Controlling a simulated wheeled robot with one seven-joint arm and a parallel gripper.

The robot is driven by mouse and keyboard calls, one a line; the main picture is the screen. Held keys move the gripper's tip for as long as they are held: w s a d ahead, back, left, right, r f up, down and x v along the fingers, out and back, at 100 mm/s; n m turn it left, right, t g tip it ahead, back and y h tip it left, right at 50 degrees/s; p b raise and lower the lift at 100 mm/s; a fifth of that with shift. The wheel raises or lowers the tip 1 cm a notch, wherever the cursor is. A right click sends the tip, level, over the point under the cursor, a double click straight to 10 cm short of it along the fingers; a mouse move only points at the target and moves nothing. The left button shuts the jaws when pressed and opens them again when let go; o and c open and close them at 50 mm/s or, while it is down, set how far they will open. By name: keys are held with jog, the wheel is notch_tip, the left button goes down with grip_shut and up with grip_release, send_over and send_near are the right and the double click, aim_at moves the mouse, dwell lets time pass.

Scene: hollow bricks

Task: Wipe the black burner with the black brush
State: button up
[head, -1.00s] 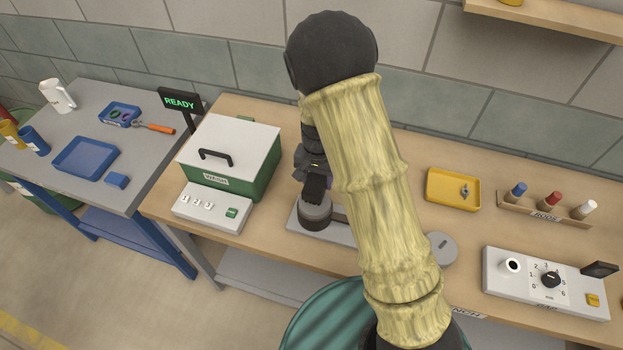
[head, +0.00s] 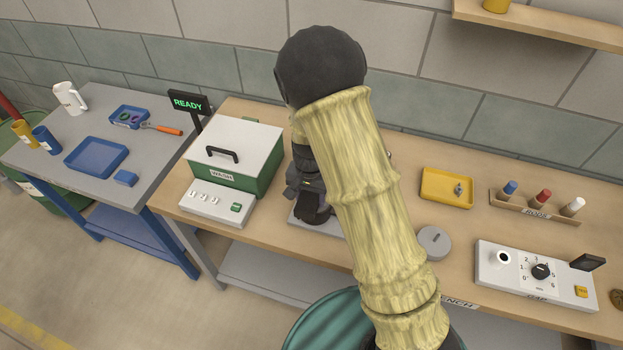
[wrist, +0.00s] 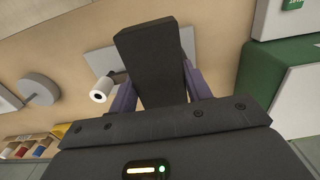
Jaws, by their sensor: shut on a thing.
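My gripper (head: 306,187) hangs over the bench left of my arm in the head view. It is shut on the black brush, a dark block (wrist: 152,62) between its purple fingers in the wrist view. In the head view a dark shape (head: 312,209) sits just below my gripper, over a grey plate (head: 325,227); brush and black burner run together there. In the wrist view the brush hides the middle of the plate (wrist: 103,60), and I cannot make out the burner. Whether the brush touches the burner I cannot tell.
A green box with a white lid (head: 236,150) and a button panel (head: 217,203) stand close on the left. A grey round disc (head: 434,242), yellow tray (head: 447,188), rod rack (head: 536,207) and dial panel (head: 535,277) lie to the right. Bench between them is clear.

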jog(key=r, duration=0.1)
jog(key=r+p, duration=0.2)
jog(key=r, duration=0.1)
jog(key=shift+w+d, duration=0.1)
jog(key=shift+w, duration=0.25)
jog(key=shift+s+a+r+p, duration=0.1)
jog(key=shift+a+r+p, duration=0.05)
jog(key=shift+r+p, duration=0.4)
jog(key=shift+s+a+r+p, duration=0.1)
jog(key=shift+r+p, duration=0.25)
jog(key=shift+r, duration=0.25)
jog(key=shift+d+r+p, duration=0.2)
jog(key=shift+r+p, duration=0.45)
jog(key=shift+r, duration=0.15)
